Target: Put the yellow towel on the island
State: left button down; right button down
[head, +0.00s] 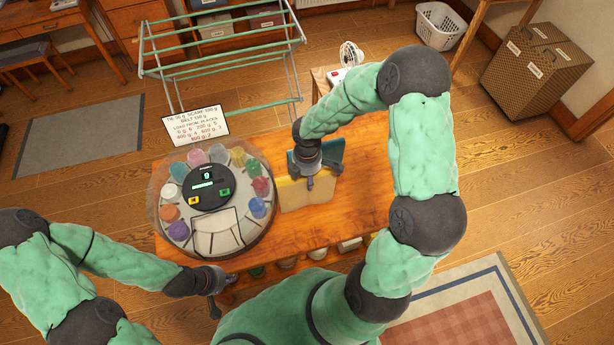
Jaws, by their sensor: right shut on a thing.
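The yellow towel (298,196) is a folded, upright-looking piece at the middle of the wooden island (345,212). My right gripper (310,183) reaches down from above and is shut on the yellow towel's upper edge. I cannot tell whether the towel's lower edge touches the island top. A teal folded piece (331,150) shows right behind the gripper, partly hidden by it. My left gripper (213,307) is low, by the island's near left edge, away from the towel; its fingers are too small to read.
A round carousel (165,232) with colored cups and a dark center display covers the island's left part, close to the towel. A lettered card (195,127) stands behind it. The island's right part is bare. A drying rack (215,45) stands beyond.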

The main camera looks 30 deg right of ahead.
jog(key=shift+r, duration=0.1)
jog(key=c, duration=0.6)
grip_release()
jog(key=shift+f, duration=0.2)
jog(key=shift+r, duration=0.1)
notch_tip(320, 180, up, 12)
jog(key=shift+r+p, duration=0.1)
jog(key=shift+p, duration=0.8)
